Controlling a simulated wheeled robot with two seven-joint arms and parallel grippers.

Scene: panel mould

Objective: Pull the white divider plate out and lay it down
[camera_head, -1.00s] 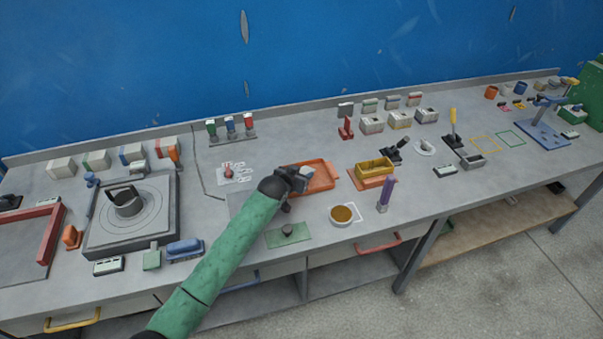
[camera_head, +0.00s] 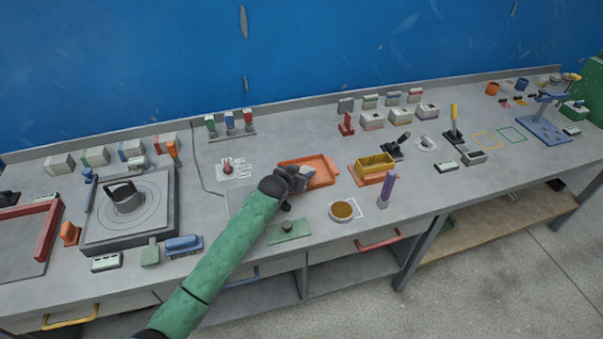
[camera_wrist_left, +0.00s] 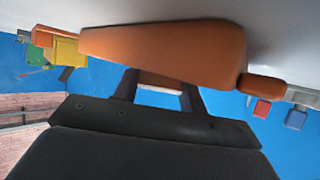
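My left gripper (camera_head: 296,178) is at the left end of the orange tray (camera_head: 322,172). In the left wrist view its two dark fingers stand apart, and their tips are hidden behind a large orange body (camera_wrist_left: 165,50), apparently the tray's rim. A thin white strip (camera_wrist_left: 160,90) shows between the fingers. I cannot tell whether it is the white divider plate or whether the fingers touch it. No other plate can be clearly made out in the head view. My right gripper is not in view.
A white outlined piece with a red part (camera_head: 228,169) lies left of the tray. A yellow box (camera_head: 376,163) on an orange base stands right of it. A green plate with a knob (camera_head: 289,231) and a brown-filled bowl (camera_head: 342,211) are in front. Blocks stand along the back.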

